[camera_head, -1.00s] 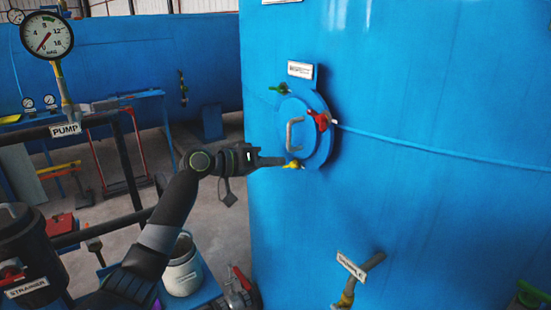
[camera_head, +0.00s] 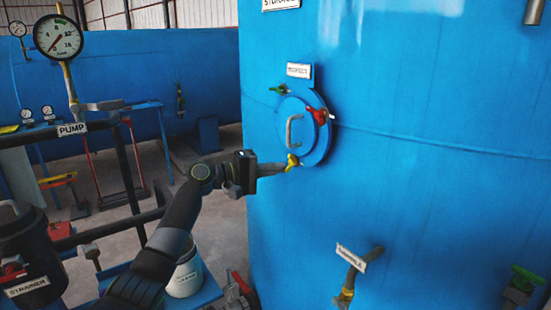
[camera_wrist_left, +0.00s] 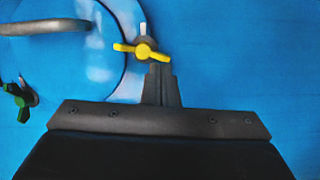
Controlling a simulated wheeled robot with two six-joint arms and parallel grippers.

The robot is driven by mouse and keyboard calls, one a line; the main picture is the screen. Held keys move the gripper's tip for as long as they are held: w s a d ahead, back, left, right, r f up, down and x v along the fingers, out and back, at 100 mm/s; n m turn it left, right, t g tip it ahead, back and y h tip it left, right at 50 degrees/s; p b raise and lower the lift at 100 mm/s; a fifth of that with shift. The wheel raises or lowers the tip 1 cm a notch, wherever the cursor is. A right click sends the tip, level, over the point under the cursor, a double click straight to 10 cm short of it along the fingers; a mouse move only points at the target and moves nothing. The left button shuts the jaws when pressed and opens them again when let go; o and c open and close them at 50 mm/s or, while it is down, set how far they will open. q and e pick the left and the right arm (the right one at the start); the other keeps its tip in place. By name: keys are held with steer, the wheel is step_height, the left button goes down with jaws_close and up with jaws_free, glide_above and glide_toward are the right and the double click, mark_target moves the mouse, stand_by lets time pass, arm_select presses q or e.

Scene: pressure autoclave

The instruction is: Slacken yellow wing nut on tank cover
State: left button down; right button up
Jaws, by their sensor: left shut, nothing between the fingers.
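The yellow wing nut (camera_head: 292,162) sits at the lower edge of the round blue tank cover (camera_head: 310,145). It also shows in the left wrist view (camera_wrist_left: 142,50), its wings spread roughly sideways, with a pale stud end beyond it. My left gripper (camera_head: 284,166) is shut and empty, its fingertips right at the yellow wing nut. In the left wrist view the closed fingers (camera_wrist_left: 160,75) end just beside the nut; I cannot tell whether they touch it. A red wing nut (camera_head: 318,115) and a green wing nut (camera_head: 281,89) are also on the cover. My right gripper is not in view.
A grey handle (camera_head: 291,130) stands out from the cover. A sample pipe (camera_head: 360,268) juts from the tank below. The strainer (camera_head: 28,255), pump piping and a gauge (camera_head: 58,37) are at the left. The tank wall around the cover is mostly clear.

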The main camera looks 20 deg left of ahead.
arm_select(q)
steer(key=shift+s+d+f+n+t+h+p, duration=0.15)
steer(key=shift+s+d+f+n+t+p, duration=0.2)
steer(key=shift+n, duration=1.65)
steer(key=shift+s+d+f+n+t+h+p, duration=0.1)
steer(key=shift+s+d+n+t+p, duration=0.3)
steer(key=shift+n, duration=1.6)
steer(key=shift+s+d+f+n+t+h+p, duration=0.2)
steer(key=shift+n+t+p, duration=0.35)
steer(key=shift+n, duration=1.45)
steer(key=shift+w+d, duration=0.1)
steer(key=shift+d, duration=0.15)
